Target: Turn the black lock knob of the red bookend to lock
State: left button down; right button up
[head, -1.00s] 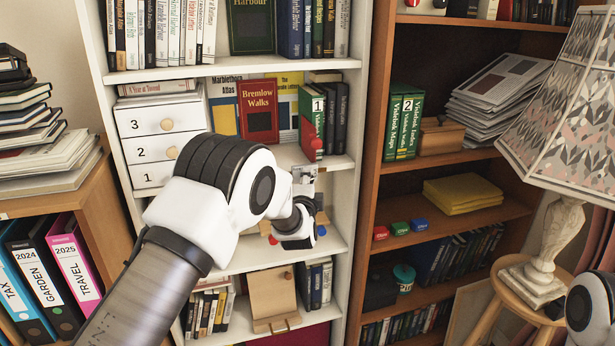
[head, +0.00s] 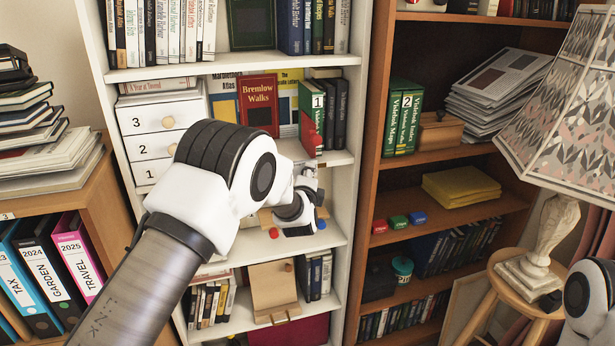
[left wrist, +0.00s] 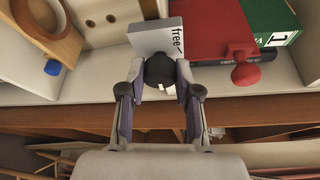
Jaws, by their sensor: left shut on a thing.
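The black lock knob (left wrist: 160,70) is between the two fingertips of my left gripper (left wrist: 159,88) in the left wrist view. My left gripper is shut on it. Behind the knob stands a pale grey plate (left wrist: 152,38) with the word "free" on its right side. Right of it is the red bookend (left wrist: 222,28), with a round red knob (left wrist: 246,74) at its front. In the head view the bookend (head: 309,141) stands against a green volume marked 1, and my left gripper (head: 306,176) is at the shelf edge below it. My right gripper is out of view.
The white shelf edge (left wrist: 60,95) runs just below the knob. A wooden ring-shaped thing (left wrist: 45,20) and a blue knob (left wrist: 53,68) are on the left. A lamp (head: 565,100) stands at the far right.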

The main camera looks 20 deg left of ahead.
pick_arm(q)
jog(key=c, duration=0.8)
grip_release()
jog(key=f+v, duration=0.1)
jog(key=v, duration=1.1)
jog(key=shift+r, duration=0.35)
jog(key=shift+f, duration=0.1)
